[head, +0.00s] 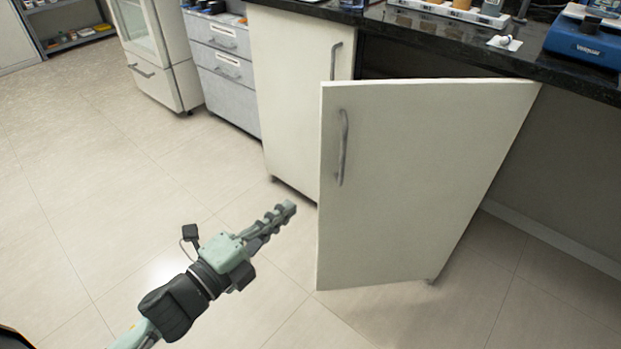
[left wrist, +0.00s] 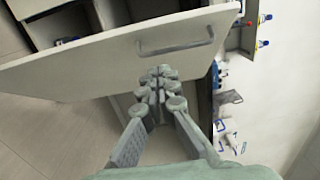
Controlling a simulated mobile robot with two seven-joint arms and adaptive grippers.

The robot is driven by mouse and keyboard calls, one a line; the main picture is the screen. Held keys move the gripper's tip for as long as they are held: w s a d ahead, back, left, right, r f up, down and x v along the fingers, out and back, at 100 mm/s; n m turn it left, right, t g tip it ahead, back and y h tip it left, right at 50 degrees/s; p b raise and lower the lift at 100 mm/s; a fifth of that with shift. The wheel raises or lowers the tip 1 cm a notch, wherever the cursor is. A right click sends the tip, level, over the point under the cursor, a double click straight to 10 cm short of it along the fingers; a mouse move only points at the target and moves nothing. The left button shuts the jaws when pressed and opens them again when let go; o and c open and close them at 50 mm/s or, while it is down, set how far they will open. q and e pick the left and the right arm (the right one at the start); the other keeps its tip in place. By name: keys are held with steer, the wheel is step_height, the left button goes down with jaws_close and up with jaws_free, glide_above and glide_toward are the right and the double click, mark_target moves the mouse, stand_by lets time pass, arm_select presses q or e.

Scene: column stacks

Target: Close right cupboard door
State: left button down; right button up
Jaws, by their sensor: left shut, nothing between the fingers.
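The right cupboard door (head: 415,185) is a pale panel standing wide open, swung out from the cupboard toward me, with a grey bar handle (head: 342,148) near its left edge. In the left wrist view the door (left wrist: 100,65) crosses the upper part, with its handle (left wrist: 178,42) above the fingertips. My left gripper (head: 290,208) is shut and empty, to the left of the door's free edge and lower than the handle. It also shows in the left wrist view (left wrist: 160,75). I cannot tell from that view whether it touches the door. My right gripper is not in view.
The left cupboard door (head: 290,90) is closed. A dark countertop (head: 450,35) with a blue device (head: 588,42) runs above. Grey drawers (head: 225,65) and a white cabinet (head: 150,50) stand to the left. The tiled floor (head: 90,190) is clear on the left.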

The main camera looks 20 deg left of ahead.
arm_select(q)
steer(key=p, duration=0.1)
glide_toward(327, 159)
steer(key=w+d, duration=0.2)
steer(key=d, duration=0.2)
steer(key=w, duration=0.1)
steer(key=w+a, duration=0.1)
steer(key=shift+w+a+p, duration=0.35)
steer(key=shift+w, duration=0.05)
steer(key=shift+w+a, duration=0.2)
steer(key=shift+w, duration=0.2)
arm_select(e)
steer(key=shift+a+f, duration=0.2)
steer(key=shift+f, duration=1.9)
